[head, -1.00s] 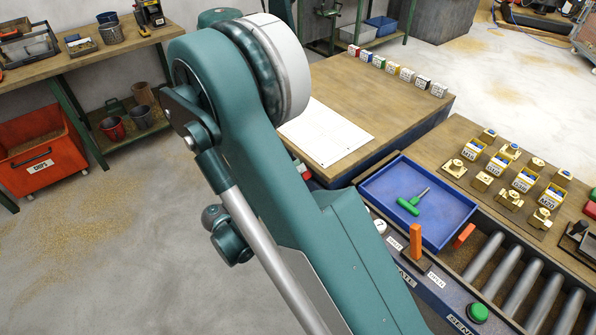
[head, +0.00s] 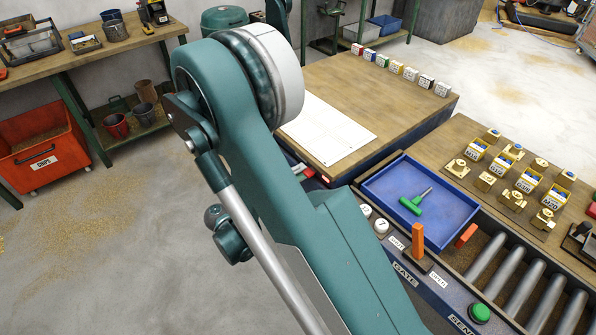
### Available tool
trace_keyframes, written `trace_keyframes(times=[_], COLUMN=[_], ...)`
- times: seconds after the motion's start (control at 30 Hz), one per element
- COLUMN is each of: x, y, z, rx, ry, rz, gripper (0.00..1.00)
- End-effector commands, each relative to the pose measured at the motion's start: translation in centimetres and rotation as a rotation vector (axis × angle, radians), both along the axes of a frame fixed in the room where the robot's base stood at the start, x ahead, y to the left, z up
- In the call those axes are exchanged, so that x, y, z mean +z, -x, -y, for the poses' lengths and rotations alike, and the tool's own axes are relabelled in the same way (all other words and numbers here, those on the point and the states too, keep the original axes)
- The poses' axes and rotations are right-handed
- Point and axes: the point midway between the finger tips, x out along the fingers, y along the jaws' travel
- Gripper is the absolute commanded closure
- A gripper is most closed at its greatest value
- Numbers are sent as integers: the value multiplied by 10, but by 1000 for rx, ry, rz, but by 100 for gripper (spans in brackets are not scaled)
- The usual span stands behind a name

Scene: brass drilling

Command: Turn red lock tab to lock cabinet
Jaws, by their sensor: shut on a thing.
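A small red part (head: 307,171) with a grey piece beside it shows at the near side of the wooden-topped cabinet (head: 375,100), right next to the edge of my arm. It may be the red lock tab, but I cannot tell its angle. My large teal arm crosses the middle of the view and covers the area left of and below this part. My gripper does not show; the arm hides any contact with the tab.
A white sheet (head: 330,133) and a row of small coloured boxes lie on the cabinet top. A blue tray (head: 452,228) with a green-handled tool (head: 412,205), an upright orange lever (head: 418,241) and a green button (head: 480,312) are at right. Open floor lies at left.

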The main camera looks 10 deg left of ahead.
Motion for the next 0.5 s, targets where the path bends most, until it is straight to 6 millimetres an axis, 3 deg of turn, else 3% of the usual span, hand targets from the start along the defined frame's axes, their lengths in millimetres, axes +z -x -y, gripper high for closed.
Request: trace_keyframes(times=[0.5], x=[-2], y=[1], z=[1], rx=[-2], ry=[27], rz=[-28], gripper=[100])
